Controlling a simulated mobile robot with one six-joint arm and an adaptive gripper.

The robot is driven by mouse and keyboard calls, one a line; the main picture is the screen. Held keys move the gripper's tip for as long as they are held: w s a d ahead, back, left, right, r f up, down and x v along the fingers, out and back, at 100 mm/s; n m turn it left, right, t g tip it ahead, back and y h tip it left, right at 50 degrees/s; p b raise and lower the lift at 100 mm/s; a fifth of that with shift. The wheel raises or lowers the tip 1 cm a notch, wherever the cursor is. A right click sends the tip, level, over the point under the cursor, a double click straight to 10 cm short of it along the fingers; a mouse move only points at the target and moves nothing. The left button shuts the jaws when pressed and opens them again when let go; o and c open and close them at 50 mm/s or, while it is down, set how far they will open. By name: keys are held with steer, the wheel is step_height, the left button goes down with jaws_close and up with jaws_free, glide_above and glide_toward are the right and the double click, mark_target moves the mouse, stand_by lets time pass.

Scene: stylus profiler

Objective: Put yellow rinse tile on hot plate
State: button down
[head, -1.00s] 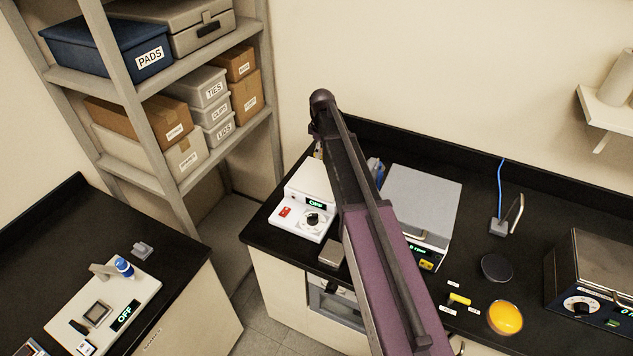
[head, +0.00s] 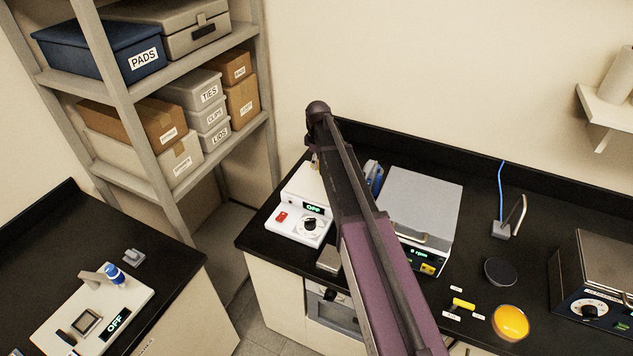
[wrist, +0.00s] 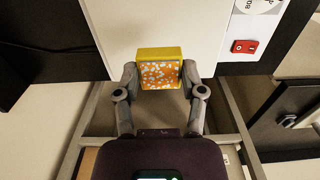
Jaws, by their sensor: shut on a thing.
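The yellow rinse tile (wrist: 159,56) is in the wrist view, a small yellow block with an orange, white-speckled face. My gripper (wrist: 160,84) is shut on it, one finger at each side. Behind the tile in the wrist view is a white surface (wrist: 120,25) with a red switch (wrist: 243,46). In the head view, a white unit (head: 290,232) with a red switch, a black knob and a display reading OFF stands left of my arm; it looks like the hot plate. My arm covers part of that area, and I cannot make out my gripper there. Contact between tile and unit cannot be told.
Right of my arm stand a grey-topped unit (head: 432,200), a dark disc (head: 501,271), an orange dish (head: 510,322) and a dark-blue box with a knob (head: 590,310). A small grey block (head: 329,260) lies by the front edge. A shelf (head: 140,180) is at left.

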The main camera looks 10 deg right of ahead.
mark_target(318, 181)
steer(key=shift+f+b, duration=1.15)
steer(key=shift+f, duration=0.35)
steer(key=shift+f+b, duration=1.9)
steer(key=shift+f, duration=0.15)
steer(key=shift+c, duration=0.9)
jaws_free()
steer(key=shift+r, duration=0.25)
step_height(318, 181, up, 12)
steer(key=p, duration=1.2)
